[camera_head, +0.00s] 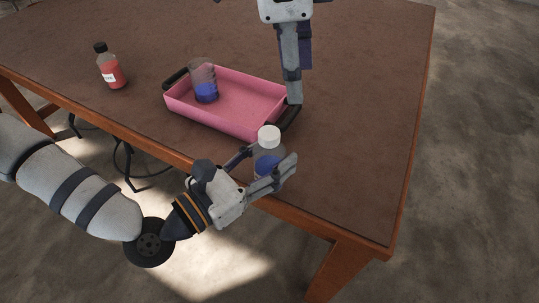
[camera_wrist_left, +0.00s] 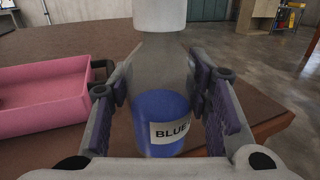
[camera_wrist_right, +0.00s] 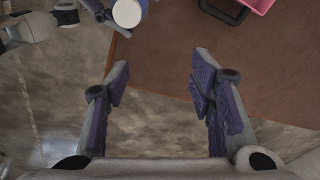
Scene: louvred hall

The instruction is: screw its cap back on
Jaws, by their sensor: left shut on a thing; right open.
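A clear bottle (camera_head: 267,160) with blue liquid stands upright between the fingers of my left gripper (camera_head: 268,166), which is shut on it near the table's front edge. The cap also shows at the top of the right wrist view (camera_wrist_right: 127,12). My right gripper (camera_wrist_right: 157,78) is open and empty. In the head view it points down (camera_head: 293,98) beside the pink tray's right end, behind the bottle. The bottle's base is hidden there.
A pink tray (camera_head: 215,118) with black handles lies left of the bottle and holds a glass beaker (camera_head: 203,76) of blue liquid. A red bottle (camera_head: 110,69) with a black cap stands at the left. The brown table (camera_head: 372,120) is clear on the right.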

